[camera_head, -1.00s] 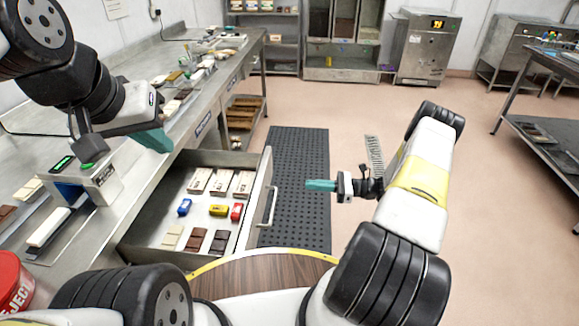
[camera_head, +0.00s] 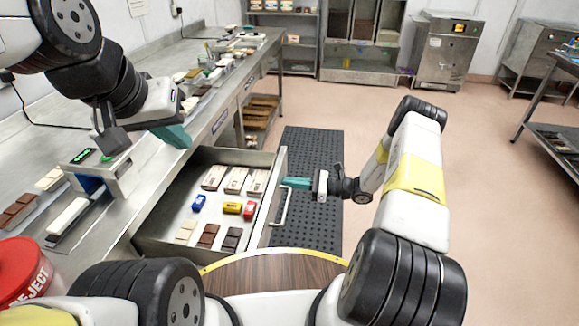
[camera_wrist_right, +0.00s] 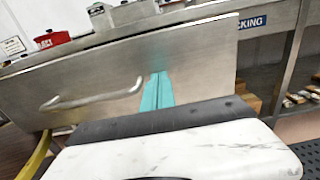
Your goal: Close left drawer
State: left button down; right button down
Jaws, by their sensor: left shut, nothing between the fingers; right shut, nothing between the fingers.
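The left drawer (camera_head: 275,196) is pulled out from under the steel counter, with its front panel facing right. Its bar handle (camera_head: 284,206) is on that front; the handle also shows at the left in the right wrist view (camera_wrist_right: 90,100). My right gripper (camera_head: 287,182) is shut and empty, its teal fingertips at the drawer front, just beyond the handle. In the right wrist view the fingertips (camera_wrist_right: 157,90) point at the panel to the right of the handle; I cannot tell whether they touch. My left gripper (camera_head: 178,136) is shut and empty above the counter edge, behind the drawer.
The drawer holds several wrapped bars, chocolate pieces and blue, yellow and red blocks (camera_head: 232,208). The steel counter (camera_head: 150,190) carries moulds, a device with a green display (camera_head: 84,156) and a red reject bucket (camera_head: 22,270). A black mat (camera_head: 312,150) covers the floor right of the drawer.

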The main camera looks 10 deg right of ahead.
jog(key=shift+a, duration=0.1)
send_near(201, 181)
jog(key=a+r, duration=0.1)
jog(key=a, duration=0.1)
jog(key=w+a+r, duration=0.1)
jog(key=a+r, duration=0.1)
jog(key=a, duration=0.1)
jog(key=w+a+r, duration=0.1)
jog(key=a, duration=0.2)
jog(key=shift+a+r, duration=0.25)
jog(key=shift+r, duration=0.1)
jog(key=shift+w+a, duration=0.2)
jog(key=shift+a, duration=0.35)
jog(key=shift+a+r, duration=0.1)
jog(key=shift+r, duration=0.05)
jog(key=shift+w, duration=0.1)
